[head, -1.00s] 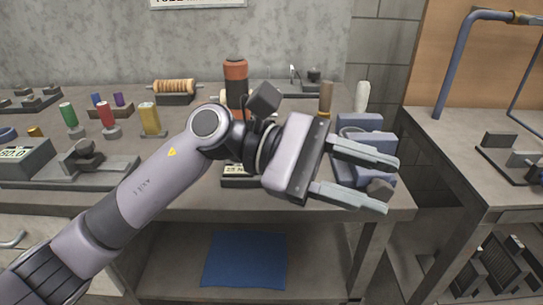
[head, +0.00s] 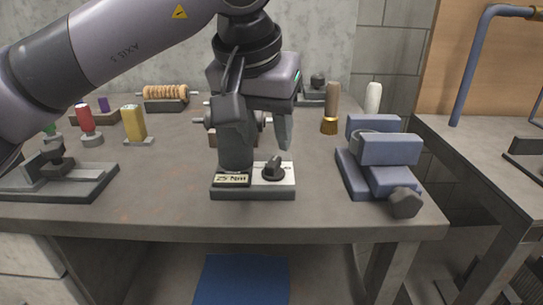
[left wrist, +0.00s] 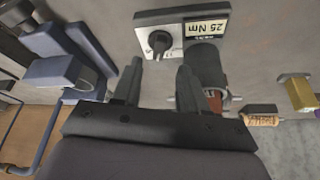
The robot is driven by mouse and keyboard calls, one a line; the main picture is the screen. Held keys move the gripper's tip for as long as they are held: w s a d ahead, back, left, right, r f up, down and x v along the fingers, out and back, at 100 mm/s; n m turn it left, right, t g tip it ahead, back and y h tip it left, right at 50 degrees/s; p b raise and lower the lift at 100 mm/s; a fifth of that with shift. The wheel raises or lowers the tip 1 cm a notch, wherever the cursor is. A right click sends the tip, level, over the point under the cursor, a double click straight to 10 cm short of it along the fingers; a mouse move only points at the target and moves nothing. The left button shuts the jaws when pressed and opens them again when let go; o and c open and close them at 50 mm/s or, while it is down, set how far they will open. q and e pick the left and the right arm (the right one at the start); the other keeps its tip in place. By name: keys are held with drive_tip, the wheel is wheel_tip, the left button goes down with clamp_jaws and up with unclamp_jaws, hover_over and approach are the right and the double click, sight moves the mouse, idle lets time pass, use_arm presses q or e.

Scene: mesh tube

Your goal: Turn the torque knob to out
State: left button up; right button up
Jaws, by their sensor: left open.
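The torque unit (head: 252,192) is a dark block with a white "25 Nm" label near the front edge of the workbench. Its black torque knob (head: 273,172) sits on a pale dial plate at the right end; the dial markings are too small to read. My left gripper (head: 270,138) points down above and slightly behind the knob, open and empty. In the left wrist view the knob (left wrist: 160,42) shows just beyond the two spread fingertips, in line with the gap between them, apart from them. In the head view one finger is largely hidden. My right gripper is out of view.
A dark cylinder (left wrist: 205,62) stands close beside the label in the left wrist view. A blue vise (head: 385,165) is to the right, with a brown-handled tool (head: 331,110) behind. Red (head: 86,120) and yellow (head: 133,123) pieces stand left. The bench front is clear.

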sight(273, 161)
use_arm(q)
drive_tip(key=x, duration=0.5)
drive_tip(key=shift+d+f+b, duration=0.1)
drive_tip(key=shift+f+b, duration=0.05)
drive_tip(key=shift+b, duration=0.25)
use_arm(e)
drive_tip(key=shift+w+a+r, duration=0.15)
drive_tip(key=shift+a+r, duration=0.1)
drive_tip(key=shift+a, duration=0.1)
use_arm(q)
clamp_jaws()
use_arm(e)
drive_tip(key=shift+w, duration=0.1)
